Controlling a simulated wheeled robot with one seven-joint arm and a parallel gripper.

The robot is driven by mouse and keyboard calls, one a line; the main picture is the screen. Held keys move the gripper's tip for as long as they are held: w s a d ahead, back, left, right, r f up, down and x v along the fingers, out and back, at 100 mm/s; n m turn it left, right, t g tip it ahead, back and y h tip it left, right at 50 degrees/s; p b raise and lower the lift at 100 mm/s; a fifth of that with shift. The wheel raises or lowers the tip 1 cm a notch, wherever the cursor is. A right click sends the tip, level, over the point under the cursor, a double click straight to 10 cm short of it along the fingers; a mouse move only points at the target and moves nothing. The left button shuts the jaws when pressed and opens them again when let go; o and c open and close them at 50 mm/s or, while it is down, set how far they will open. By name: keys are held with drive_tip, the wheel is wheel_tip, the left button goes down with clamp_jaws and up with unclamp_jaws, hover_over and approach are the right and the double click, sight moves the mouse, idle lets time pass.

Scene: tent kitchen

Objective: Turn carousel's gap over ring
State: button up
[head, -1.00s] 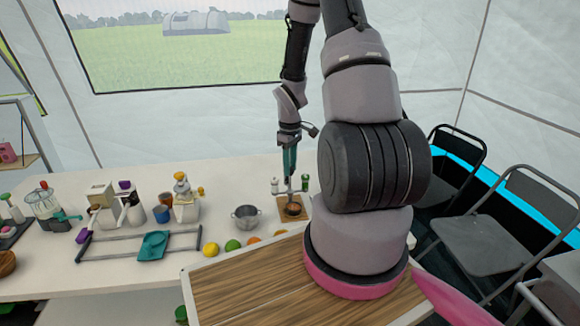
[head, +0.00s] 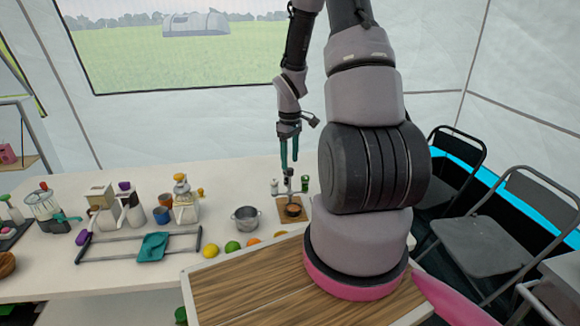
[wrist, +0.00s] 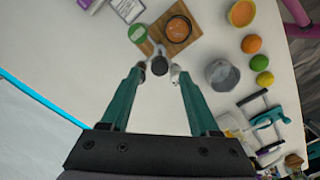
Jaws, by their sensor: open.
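A wooden board (head: 284,215) on the white table carries a dark round dish (head: 293,211) and a slim grey post (head: 290,184). The wrist view shows the dish (wrist: 178,29) with a dark rim and orange-brown inside. The post's dark round knob (wrist: 160,66) lies between the fingertips in that view. My gripper (head: 289,164) is open, its teal fingers pointing down above the post. In the wrist view the gripper (wrist: 161,73) has its fingers on either side of the knob; I cannot tell whether they touch it. I cannot make out the carousel's gap or a separate ring.
A metal pot (head: 245,217) stands left of the board. Two small shakers stand behind the board. A teal-and-grey frame (head: 152,247) and several appliances fill the left.

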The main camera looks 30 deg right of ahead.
wheel_tip(320, 180, up, 7)
drive_tip(key=shift+r, duration=0.15)
idle(0.5)
drive_tip(key=s+a+r+m+t, duration=0.2)
drive_tip(key=s+a+r+m, duration=0.1)
drive_tip(key=r, duration=0.6)
drive_tip(key=s+a+r+m+t, duration=0.1)
drive_tip(key=s+a+r+m, duration=0.2)
drive_tip(key=r, duration=0.6)
drive_tip(key=s+a+r+m+t+y, duration=0.1)
drive_tip(key=s+a+r+m+t, duration=0.1)
drive_tip(key=s+r, duration=0.3)
drive_tip(key=s+a+r+m+t+y, duration=0.1)
drive_tip(key=s+a+r+m+t, duration=0.1)
drive_tip(key=s+a+r, duration=0.3)
drive_tip(key=s, duration=0.2)
drive_tip(key=shift+s, duration=0.3)
